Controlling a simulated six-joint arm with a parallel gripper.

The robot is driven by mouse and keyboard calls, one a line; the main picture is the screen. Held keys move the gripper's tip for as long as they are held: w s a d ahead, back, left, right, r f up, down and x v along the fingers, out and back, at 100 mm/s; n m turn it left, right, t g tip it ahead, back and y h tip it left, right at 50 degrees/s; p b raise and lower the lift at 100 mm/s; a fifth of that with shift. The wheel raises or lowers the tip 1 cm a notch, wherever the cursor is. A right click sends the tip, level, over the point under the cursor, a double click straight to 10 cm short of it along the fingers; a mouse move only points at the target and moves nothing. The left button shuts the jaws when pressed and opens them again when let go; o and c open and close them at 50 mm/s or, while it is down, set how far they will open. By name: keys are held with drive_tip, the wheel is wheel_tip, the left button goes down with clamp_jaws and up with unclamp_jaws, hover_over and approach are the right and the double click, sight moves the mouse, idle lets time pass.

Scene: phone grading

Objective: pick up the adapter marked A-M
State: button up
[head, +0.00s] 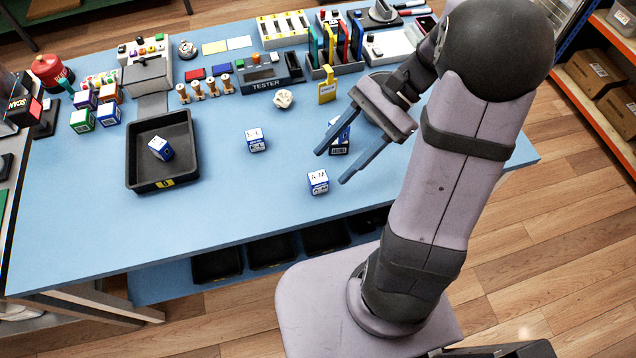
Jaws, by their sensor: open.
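The adapter marked A-M (318,182) is a small blue and white cube. It stands on the blue table near the front edge, with its marking on the white top. My gripper (329,168) is open, its two blue fingers pointing down and left.
A similar cube (256,140) stands further left, and one more (160,148) lies tilted in a black tray (186,178). Several coloured cubes stand at the far left. A tester (265,85), stamps and racks line the back. The front left of the table is clear.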

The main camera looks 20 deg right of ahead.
drive_tip(key=w+d+m+t+y+b, duration=0.1)
drive_tip(key=w+d+m+t+y, duration=0.1)
drive_tip(key=w+d+m+y, duration=0.25)
approach(318, 181)
drive_tip(key=a+f, duration=0.1)
drive_tip(key=w+a+f, duration=0.1)
drive_tip(key=f, duration=0.1)
drive_tip(key=shift+a+h, duration=0.1)
drive_tip(key=shift+h, duration=0.15)
drive_tip(key=shift+r+p+x, duration=0.15)
drive_tip(key=shift+p+x, duration=0.55)
drive_tip(key=shift+x, duration=0.95)
drive_tip(key=shift+r+p+x, duration=0.2)
drive_tip(key=shift+p+x, duration=0.45)
drive_tip(key=shift+x, duration=1)
drive_tip(key=shift+a+f, duration=0.2)
drive_tip(key=shift+a, duration=0.25)
drive_tip(key=c, duration=1.1)
